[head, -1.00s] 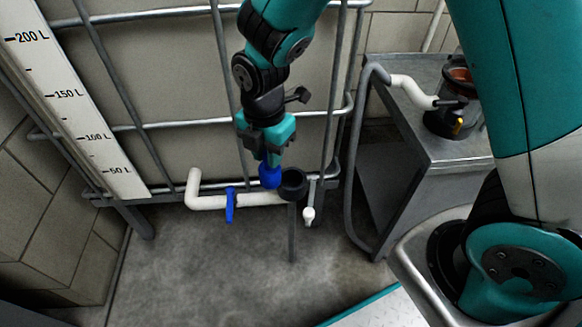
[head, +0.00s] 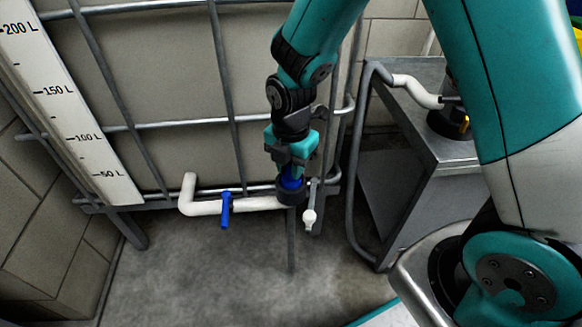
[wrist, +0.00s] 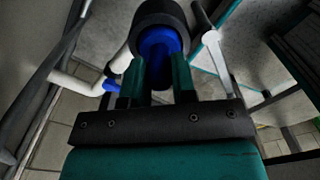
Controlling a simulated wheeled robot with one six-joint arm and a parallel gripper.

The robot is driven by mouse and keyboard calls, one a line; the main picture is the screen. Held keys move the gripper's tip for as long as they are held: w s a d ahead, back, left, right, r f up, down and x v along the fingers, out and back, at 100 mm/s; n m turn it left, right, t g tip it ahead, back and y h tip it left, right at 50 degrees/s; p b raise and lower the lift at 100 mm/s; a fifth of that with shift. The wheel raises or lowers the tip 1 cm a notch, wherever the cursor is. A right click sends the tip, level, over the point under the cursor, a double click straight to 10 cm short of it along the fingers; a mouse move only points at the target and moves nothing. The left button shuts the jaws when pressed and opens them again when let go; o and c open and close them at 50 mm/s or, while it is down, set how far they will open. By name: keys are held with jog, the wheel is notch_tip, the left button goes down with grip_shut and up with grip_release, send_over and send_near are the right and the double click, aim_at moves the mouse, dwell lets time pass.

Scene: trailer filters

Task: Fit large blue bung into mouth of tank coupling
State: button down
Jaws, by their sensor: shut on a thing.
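The blue bung (head: 291,182) is held in my gripper (head: 290,168), which is shut on it. The bung is at the black tank coupling (head: 291,194) at the right end of the white pipe. In the wrist view the bung (wrist: 158,50) lies between the two teal fingers (wrist: 157,82), and the coupling's dark ring (wrist: 157,12) surrounds its far end. The bung's lower part is hidden by the ring in the head view. I cannot tell how deep it sits.
A white pipe (head: 255,204) with a blue valve handle (head: 226,208) runs left of the coupling. A small white tap (head: 309,218) hangs just right of it. The caged tank (head: 170,80) stands behind. A grey metal cart (head: 455,150) stands to the right.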

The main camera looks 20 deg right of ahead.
jog(key=c, duration=1.4)
grip_release()
jog(key=shift+f, duration=0.1)
jog(key=o, duration=0.5)
jog(key=shift+c, duration=0.2)
notch_tip(320, 180, up, 12)
jog(key=p, duration=0.5)
jog(key=s+a+r+m+y, duration=0.2)
jog(key=s+r+m, duration=0.4)
jog(key=s+m, duration=0.3)
jog(key=s+a+r+m+y, duration=0.2)
jog(key=s+r+m, duration=0.4)
jog(key=s+m, duration=0.3)
jog(key=shift+s+a+r, duration=0.25)
jog(key=shift+r, duration=0.1)
